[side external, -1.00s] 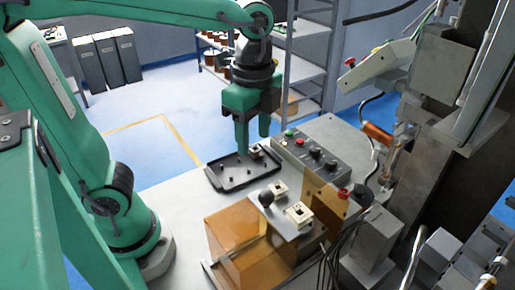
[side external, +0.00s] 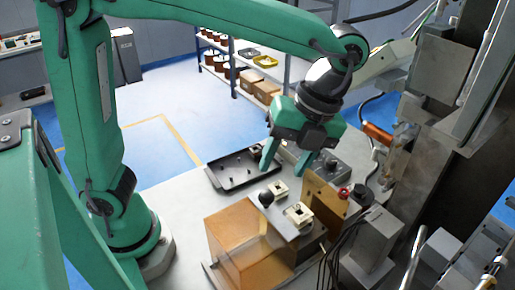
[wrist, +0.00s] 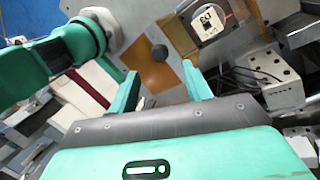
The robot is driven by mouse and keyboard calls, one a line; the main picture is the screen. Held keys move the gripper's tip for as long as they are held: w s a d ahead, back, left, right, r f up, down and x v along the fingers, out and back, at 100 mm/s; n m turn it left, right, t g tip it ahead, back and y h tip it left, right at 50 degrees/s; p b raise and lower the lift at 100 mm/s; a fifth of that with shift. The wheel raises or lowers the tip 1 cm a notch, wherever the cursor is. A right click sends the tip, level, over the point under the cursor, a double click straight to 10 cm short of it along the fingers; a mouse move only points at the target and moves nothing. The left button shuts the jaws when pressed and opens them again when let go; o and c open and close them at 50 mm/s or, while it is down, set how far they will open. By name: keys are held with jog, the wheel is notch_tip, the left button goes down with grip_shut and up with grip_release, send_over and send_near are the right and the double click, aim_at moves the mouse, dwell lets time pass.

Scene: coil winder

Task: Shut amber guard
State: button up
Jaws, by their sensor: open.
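The amber guard (side external: 238,246) is a see-through amber box at the front of the work table in the side view. A grey plate runs along its top edge, and a dark ball knob (side external: 266,198) stands there. A brown-amber panel also shows in the wrist view (wrist: 150,75), with the knob (wrist: 159,52) just beyond my fingertips. My gripper (side external: 282,170) is open and empty, with its fingers pointing down above and behind the knob. In the wrist view my gripper (wrist: 159,72) has the knob between and past its two fingers, apart from them.
White square fixtures (side external: 299,214) stand uncovered beside the guard. An upright amber panel (side external: 325,198) and a control box with a red button (side external: 344,193) are to the right. A black tray (side external: 232,175) lies behind left. Cables and grey machine blocks (side external: 371,239) crowd the right front.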

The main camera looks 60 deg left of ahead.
aim_at(269, 192)
jog(key=shift+x, duration=3.7)
jog(key=shift+s+d, duration=0.1)
grip_shut()
